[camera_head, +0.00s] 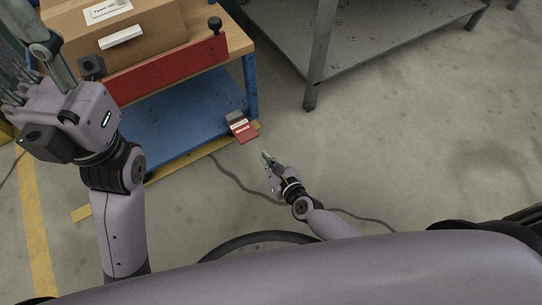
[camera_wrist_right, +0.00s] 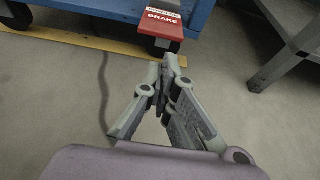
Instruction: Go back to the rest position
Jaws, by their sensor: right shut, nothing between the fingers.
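My right gripper (camera_head: 265,156) hangs low over the grey floor in the head view, right of the blue cart's lower corner. Its fingertips also show in the wrist view (camera_wrist_right: 168,68), brought together with nothing between them. My left arm rises at the left of the head view, beside the cart. Part of my left gripper (camera_head: 18,92) shows at the left edge, and its fingers cannot be made out well enough to tell their state.
A cart with a blue lower shelf (camera_head: 180,112) carries a cardboard box (camera_head: 165,25) behind a red bar (camera_head: 165,68). A red brake pedal (camera_head: 243,131) juts from its corner, near my right gripper. A grey metal table (camera_head: 365,35) stands at back right. Cables cross the floor; floor at right is clear.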

